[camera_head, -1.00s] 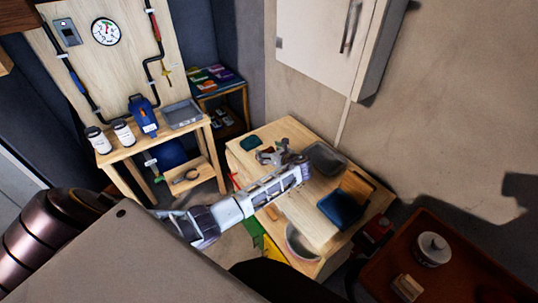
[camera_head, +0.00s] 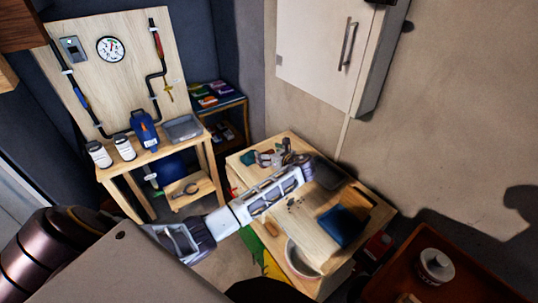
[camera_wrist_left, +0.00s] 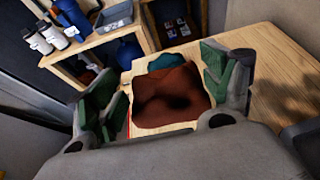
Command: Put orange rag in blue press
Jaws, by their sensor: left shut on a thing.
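The orange rag (camera_wrist_left: 172,92) looks reddish-brown in the left wrist view and fills the space between my green-padded fingers. My left gripper (camera_head: 268,158) is shut on it, over the far left part of the wooden table; it also shows in the left wrist view (camera_wrist_left: 160,88). Just beyond the rag is a teal item (camera_wrist_left: 166,62), partly hidden by it; in the head view this item (camera_head: 247,157) is at the table's far left corner. A dark blue flat item (camera_head: 342,226) lies at the table's right. I cannot tell which is the blue press. My right gripper is out of view.
A grey tray (camera_head: 325,174) is on the wooden table (camera_head: 300,228), partly behind my wrist. A metal bowl (camera_head: 300,262) is at its front. A workbench (camera_head: 150,155) with a blue bottle (camera_head: 144,130) stands left. A white wall cabinet (camera_head: 325,55) hangs above.

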